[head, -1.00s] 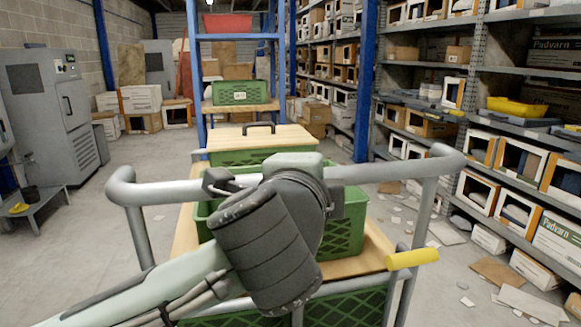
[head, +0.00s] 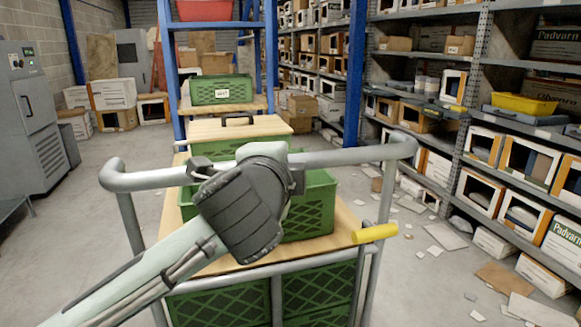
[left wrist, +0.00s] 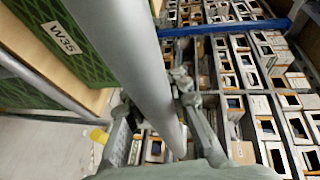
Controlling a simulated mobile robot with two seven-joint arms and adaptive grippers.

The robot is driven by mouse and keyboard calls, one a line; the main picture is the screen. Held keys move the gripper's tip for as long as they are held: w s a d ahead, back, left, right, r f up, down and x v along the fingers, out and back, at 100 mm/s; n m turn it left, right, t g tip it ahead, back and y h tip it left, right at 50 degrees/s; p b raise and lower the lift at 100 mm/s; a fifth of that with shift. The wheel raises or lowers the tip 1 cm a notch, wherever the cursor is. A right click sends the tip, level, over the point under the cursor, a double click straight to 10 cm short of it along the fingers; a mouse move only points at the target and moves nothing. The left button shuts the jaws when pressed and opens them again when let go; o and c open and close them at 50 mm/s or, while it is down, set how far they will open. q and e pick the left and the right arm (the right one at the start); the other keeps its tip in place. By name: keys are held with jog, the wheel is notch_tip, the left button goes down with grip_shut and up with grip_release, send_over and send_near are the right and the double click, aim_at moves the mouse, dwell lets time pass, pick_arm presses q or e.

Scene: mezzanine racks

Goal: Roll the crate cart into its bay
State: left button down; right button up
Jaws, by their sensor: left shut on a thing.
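The crate cart has a grey tubular push handle (head: 345,157), a wooden deck (head: 345,222) and green mesh crates (head: 310,210). A yellow grip (head: 374,233) sticks out at its right side. My left gripper (head: 288,172) is shut on the handle bar near its middle, and my wrist hides part of the bar. In the left wrist view the bar (left wrist: 142,70) runs between the fingers, beside a green crate marked W35 (left wrist: 62,38). A blue upright frame (head: 170,70) stands ahead, beyond the cart. I cannot tell whether it marks the bay. My right gripper is not in view.
Full shelves (head: 470,100) line the right side, with paper scraps and flat cardboard (head: 505,278) on the floor before them. A grey cabinet (head: 38,125) stands at left. A labelled green crate (head: 222,89) sits within the blue frame. Floor left of the cart is clear.

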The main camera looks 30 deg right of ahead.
pick_arm(q)
jog(key=w+d, duration=0.1)
jog(key=w, duration=0.5)
jog(key=shift+d+r, duration=0.15)
jog(key=shift+r, duration=0.25)
jog(key=c, duration=1.3)
grip_release()
jog(key=shift+f, duration=0.15)
jog(key=shift+s, duration=0.1)
jog(key=v, duration=1.2)
